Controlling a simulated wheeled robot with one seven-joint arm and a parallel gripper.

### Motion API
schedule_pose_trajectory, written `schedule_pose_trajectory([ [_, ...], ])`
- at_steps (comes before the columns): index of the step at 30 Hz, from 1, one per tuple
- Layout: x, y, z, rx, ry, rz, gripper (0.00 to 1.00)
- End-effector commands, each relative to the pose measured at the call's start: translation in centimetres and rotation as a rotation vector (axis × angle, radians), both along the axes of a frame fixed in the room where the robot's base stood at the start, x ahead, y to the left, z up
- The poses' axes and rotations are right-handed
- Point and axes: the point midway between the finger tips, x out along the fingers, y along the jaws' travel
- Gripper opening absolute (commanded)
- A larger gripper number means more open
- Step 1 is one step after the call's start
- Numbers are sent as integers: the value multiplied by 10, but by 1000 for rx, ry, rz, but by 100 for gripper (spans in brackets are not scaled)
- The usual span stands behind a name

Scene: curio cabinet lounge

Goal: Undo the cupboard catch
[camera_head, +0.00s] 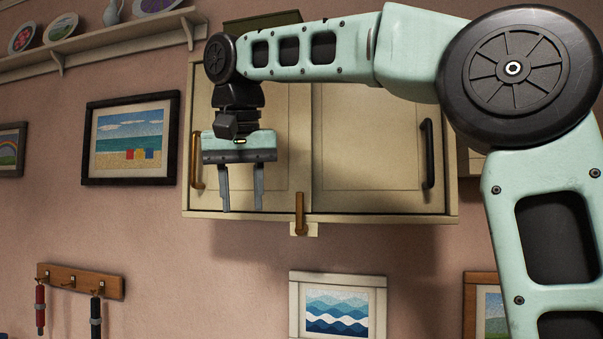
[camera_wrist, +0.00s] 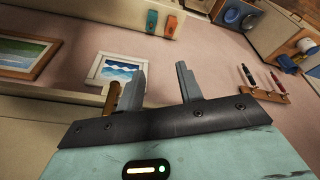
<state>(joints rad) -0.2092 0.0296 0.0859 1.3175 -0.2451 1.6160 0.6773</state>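The cream wall cupboard (camera_head: 370,190) has two doors, both closed. A brown catch (camera_head: 300,213) stands upright at the bottom edge where the doors meet, over a small pale plate below. My gripper (camera_head: 242,208) hangs in front of the left door, left of the catch and a little above its lower end, with its fingers pointing down. The two fingers are apart and nothing shows between them. In the wrist view my gripper (camera_wrist: 160,70) is also open, and a brown piece that looks like the catch (camera_wrist: 112,98) shows just beside one finger, partly hidden by the gripper body.
The left door has a brass handle (camera_head: 196,160) and the right door a black handle (camera_head: 427,153). A framed wave picture (camera_head: 337,309) hangs below the cupboard. A hook rack (camera_head: 80,281) is at lower left.

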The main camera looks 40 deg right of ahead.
Motion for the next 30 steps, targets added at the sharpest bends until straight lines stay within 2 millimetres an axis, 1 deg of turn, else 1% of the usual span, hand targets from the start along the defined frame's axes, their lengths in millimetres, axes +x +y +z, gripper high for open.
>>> schedule_pose_trajectory([
  [1, 0, -19, 50, -2, -33, -96, 36],
  [3, -5, -41, 89, -7, -62, -217, 36],
  [6, -15, -64, 128, -9, -95, -351, 36],
  [9, -24, -77, 150, -10, -115, -437, 36],
  [10, -26, -80, 154, -9, -118, -453, 36],
  [13, -28, -84, 156, -8, -124, -481, 36],
  [17, -26, -89, 143, -10, -122, -484, 36],
  [30, -7, -113, 69, -10, -121, -481, 36],
])
